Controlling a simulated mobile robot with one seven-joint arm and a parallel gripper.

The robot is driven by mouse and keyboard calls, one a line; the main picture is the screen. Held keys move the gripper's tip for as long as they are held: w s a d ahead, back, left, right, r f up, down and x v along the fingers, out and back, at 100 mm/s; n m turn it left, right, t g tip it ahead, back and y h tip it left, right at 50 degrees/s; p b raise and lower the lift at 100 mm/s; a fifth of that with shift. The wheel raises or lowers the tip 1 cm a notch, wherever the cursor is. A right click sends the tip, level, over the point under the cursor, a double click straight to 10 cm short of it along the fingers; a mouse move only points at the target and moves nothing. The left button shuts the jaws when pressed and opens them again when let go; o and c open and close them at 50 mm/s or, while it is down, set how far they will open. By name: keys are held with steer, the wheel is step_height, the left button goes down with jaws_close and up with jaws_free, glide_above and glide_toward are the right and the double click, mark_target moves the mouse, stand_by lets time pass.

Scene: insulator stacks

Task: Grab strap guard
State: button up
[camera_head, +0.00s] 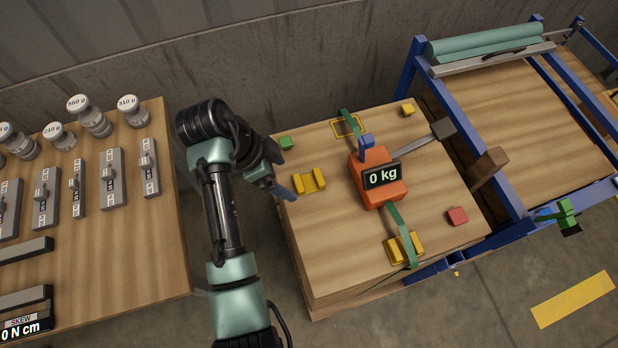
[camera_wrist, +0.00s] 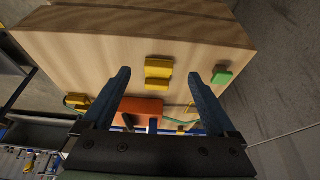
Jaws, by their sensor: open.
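A loose yellow strap guard (camera_head: 310,181), a small channel-shaped piece, lies on the wooden stack's top (camera_head: 330,235), left of the orange tool. It also shows in the wrist view (camera_wrist: 158,69), ahead and between the fingers. My gripper (camera_head: 284,191) is just left of the guard in the head view. Its blue fingers (camera_wrist: 158,76) are wide apart in the wrist view and hold nothing. A second yellow guard (camera_head: 393,250) sits under the green strap (camera_head: 402,222) at the stack's front edge. A yellow outline (camera_head: 338,128) marks the back edge by the strap.
The orange tool (camera_head: 370,194) reads 0 kg. Green (camera_head: 286,143), yellow (camera_head: 407,109) and red (camera_head: 457,216) blocks lie near the stack's corners. A blue frame (camera_head: 500,165) stands at right, a bench with weights (camera_head: 150,230) at left. Wood around the loose guard is clear.

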mark_target(296, 183)
steer(key=x, duration=0.4)
steer(key=shift+d+f+p, duration=0.15)
steer(key=shift+d+p, duration=0.15)
steer(key=shift+d, duration=0.05)
steer(key=c, duration=1.4)
